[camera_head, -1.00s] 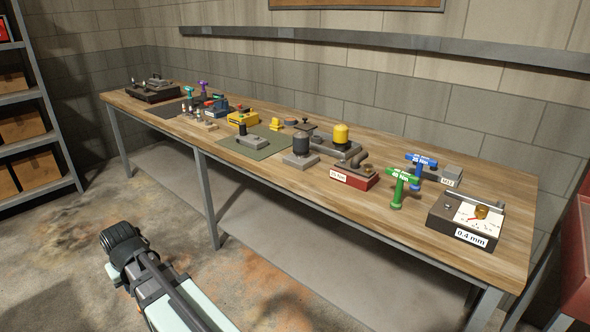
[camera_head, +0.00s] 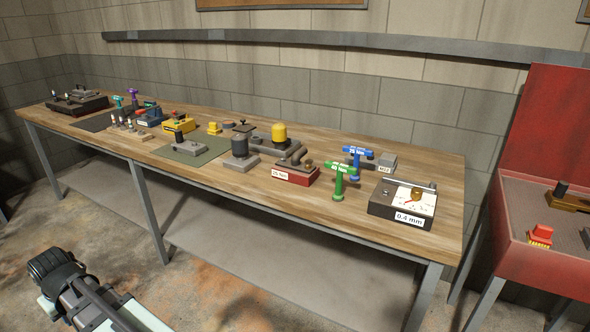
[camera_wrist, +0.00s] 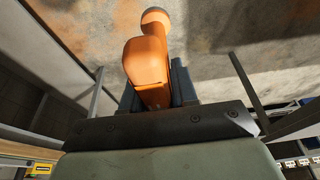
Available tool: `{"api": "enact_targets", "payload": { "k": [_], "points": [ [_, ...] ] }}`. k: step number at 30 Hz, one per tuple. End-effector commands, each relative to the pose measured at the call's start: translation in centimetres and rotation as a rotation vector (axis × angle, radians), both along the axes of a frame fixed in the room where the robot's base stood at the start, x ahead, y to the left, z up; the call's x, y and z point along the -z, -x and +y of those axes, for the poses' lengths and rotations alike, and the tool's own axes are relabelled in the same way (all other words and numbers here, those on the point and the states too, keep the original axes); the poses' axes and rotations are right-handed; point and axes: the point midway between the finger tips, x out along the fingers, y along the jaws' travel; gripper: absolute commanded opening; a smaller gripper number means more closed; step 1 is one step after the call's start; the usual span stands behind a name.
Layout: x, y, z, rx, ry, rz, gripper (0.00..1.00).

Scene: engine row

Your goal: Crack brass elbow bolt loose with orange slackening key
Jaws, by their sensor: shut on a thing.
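My gripper (camera_wrist: 157,92) is shut on an orange tool, the orange slackening key (camera_wrist: 148,62), in the wrist view. The key has a broad orange body between the dark jaws and a rounded end beyond it. In the head view only part of my arm shows at the lower left; the key is not visible there. A brass-coloured piece with a dark upright part (camera_head: 568,200) lies in the red tray at the right edge. It may be the brass elbow, but its bolt is too small to make out. My gripper is well away from it.
The long wooden bench (camera_head: 400,240) carries a red-based fixture (camera_head: 296,174), green (camera_head: 340,180) and blue (camera_head: 356,160) T-handled tools, and a 0.4 mm gauge (camera_head: 402,204). The red tray (camera_head: 520,195) also holds a red-and-yellow piece (camera_head: 541,235). Open floor lies before the bench.

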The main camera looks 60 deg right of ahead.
Motion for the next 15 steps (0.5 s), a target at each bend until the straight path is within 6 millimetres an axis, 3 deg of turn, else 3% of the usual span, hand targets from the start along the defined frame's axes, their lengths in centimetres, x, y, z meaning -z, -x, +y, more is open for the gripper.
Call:
{"api": "enact_targets", "payload": {
  "k": [15],
  "points": [
    [-0.04, -0.02, -0.68, 0.011, 0.000, -0.001, 0.00]
  ]
}}
